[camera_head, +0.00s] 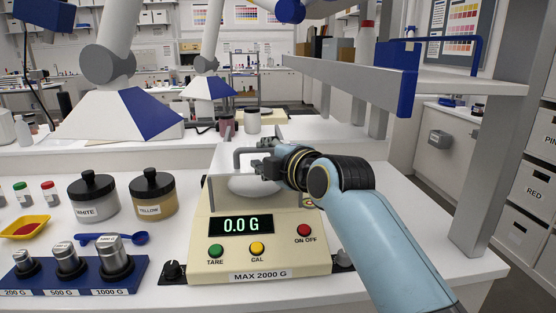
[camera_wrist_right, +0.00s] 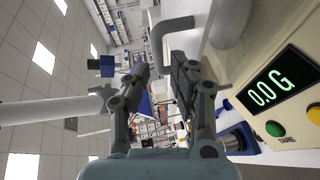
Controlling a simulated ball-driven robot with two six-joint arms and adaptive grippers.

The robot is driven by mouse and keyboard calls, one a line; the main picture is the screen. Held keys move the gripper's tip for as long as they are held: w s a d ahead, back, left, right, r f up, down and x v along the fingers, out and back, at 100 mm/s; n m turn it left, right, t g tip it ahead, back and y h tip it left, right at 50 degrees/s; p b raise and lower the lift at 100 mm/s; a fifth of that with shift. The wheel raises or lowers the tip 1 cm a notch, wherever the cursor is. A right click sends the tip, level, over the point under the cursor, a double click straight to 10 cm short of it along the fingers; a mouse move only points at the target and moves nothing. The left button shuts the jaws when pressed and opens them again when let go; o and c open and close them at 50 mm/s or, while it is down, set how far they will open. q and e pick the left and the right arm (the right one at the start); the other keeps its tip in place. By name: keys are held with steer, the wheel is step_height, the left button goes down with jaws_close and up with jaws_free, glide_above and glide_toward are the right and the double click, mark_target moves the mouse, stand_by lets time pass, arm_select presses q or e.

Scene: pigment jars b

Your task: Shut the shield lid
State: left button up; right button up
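The balance (camera_head: 262,262) stands on the white bench and reads 0.0 G. Its pan (camera_head: 254,187) shows no load, though my right wrist hides part of it. A grey bent bar handle (camera_head: 237,160) of the shield lid stands over the pan, left of my right gripper (camera_head: 257,165). In the wrist view the handle (camera_wrist_right: 171,30) lies just beyond the fingertips of the right gripper (camera_wrist_right: 160,72), whose fingers are apart with nothing between them. How far the lid is open is unclear. My left gripper is out of view.
Jars of white (camera_head: 94,199) and yellow (camera_head: 153,197) pigment stand left of the balance. A weight rack (camera_head: 120,281), a blue scoop (camera_head: 130,238) and a yellow tray (camera_head: 40,221) lie nearby. A grey shelf beam (camera_head: 345,84) spans the back right.

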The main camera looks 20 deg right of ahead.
steer(key=v, duration=0.7)
steer(key=shift+f, duration=0.1)
